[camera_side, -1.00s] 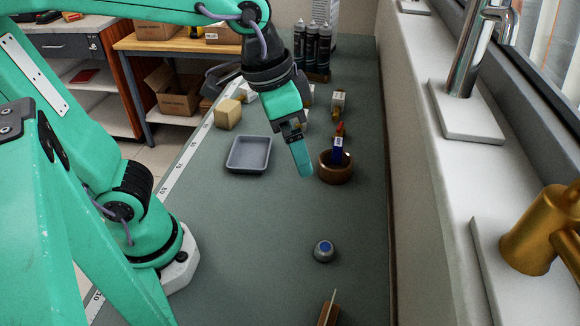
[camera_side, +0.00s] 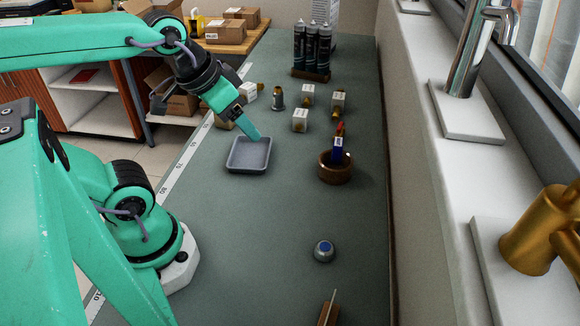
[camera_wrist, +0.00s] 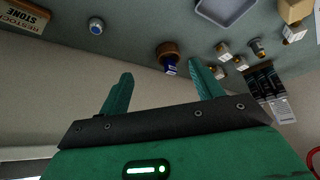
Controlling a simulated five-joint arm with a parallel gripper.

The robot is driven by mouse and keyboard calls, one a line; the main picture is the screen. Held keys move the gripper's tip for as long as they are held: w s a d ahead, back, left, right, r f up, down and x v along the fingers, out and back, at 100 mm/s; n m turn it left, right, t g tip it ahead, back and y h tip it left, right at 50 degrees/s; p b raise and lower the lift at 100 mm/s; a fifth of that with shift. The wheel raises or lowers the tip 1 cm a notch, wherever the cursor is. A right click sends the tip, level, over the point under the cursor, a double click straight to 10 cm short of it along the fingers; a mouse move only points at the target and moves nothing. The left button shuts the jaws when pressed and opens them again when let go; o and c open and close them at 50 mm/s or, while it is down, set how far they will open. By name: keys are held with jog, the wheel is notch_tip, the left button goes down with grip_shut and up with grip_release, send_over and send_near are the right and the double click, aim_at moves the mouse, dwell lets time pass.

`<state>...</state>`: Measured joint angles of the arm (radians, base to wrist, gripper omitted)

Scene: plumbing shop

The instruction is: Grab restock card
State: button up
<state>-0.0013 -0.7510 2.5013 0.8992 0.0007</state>
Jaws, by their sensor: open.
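The restock card (camera_wrist: 27,14) is at the upper left corner of the wrist view, with printed lettering reading "RESTOCK" and "STONE". In the side view a wooden stand holding a thin upright card seen edge-on (camera_side: 329,308) is at the bottom edge, partly cut off. My gripper (camera_side: 254,137) is over the grey tray (camera_side: 235,168), far from the card.
A brown bowl (camera_side: 335,174) holds a blue item and a red-tipped item. A grey round object with a blue top (camera_side: 323,251) sits between bowl and card. Several boxed fittings (camera_side: 300,121) and black canisters (camera_side: 312,46) stand farther back.

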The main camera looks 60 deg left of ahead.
jog(key=c, duration=0.7)
jog(key=w+d+f+n+g+h, duration=0.1)
jog(key=w+d+f+n+g, duration=0.15)
jog(key=d, duration=0.55)
jog(key=w+d+f+n+g, duration=0.1)
jog(key=w+d+f, duration=0.15)
jog(key=d, duration=0.55)
jog(key=s+d+f+n, duration=0.1)
jog(key=s+d+f, duration=0.1)
jog(key=d+f, duration=0.1)
jog(key=s+d+f+n+g, duration=0.1)
jog(key=s+d+f, duration=0.1)
jog(key=d, duration=0.4)
jog(key=s+d+f+n+g, duration=0.1)
jog(key=s+d+f, duration=0.1)
jog(key=d+f, duration=0.2)
jog(key=shift+d+f+y, duration=0.3)
jog(key=shift+d+y, duration=0.1)
jog(key=shift+s+d+f+n, duration=0.15)
jog(key=shift+f, duration=0.65)
jog(key=shift+s+d+f+n, duration=0.1)
jog(key=shift+s+d+f, duration=0.05)
jog(key=shift+f, duration=0.65)
